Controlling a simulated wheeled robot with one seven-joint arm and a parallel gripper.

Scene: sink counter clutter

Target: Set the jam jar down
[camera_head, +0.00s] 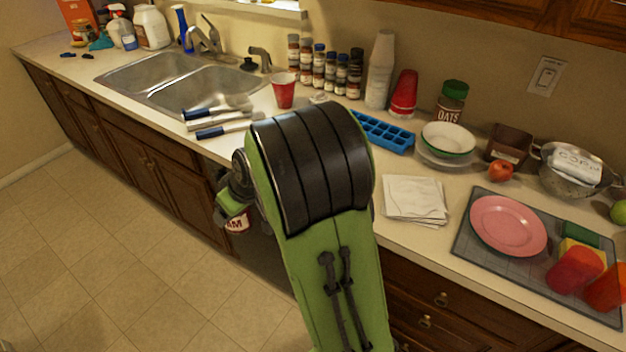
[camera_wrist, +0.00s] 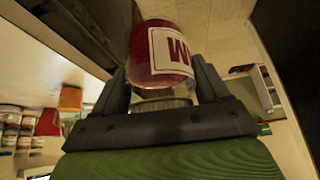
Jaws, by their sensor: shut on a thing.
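The jam jar (camera_wrist: 150,58) is dark red with a white label and red lettering. In the wrist view it sits between the two fingers of my gripper (camera_wrist: 160,85), which is shut on it. In the head view only a small part of the jar (camera_head: 238,222) shows, with the letters "AM", beside my green gripper (camera_head: 228,212). The jar is in front of the counter's front edge, over the floor side. My arm hides part of the counter and most of the gripper.
The counter (camera_head: 405,237) holds a red cup (camera_head: 284,91), blue-handled utensils (camera_head: 222,127), a blue ice tray (camera_head: 384,132), white papers (camera_head: 414,199) and stacked bowls (camera_head: 447,141). A grey mat (camera_head: 467,243) with a pink plate (camera_head: 508,225) lies at right. Bare counter shows around the papers.

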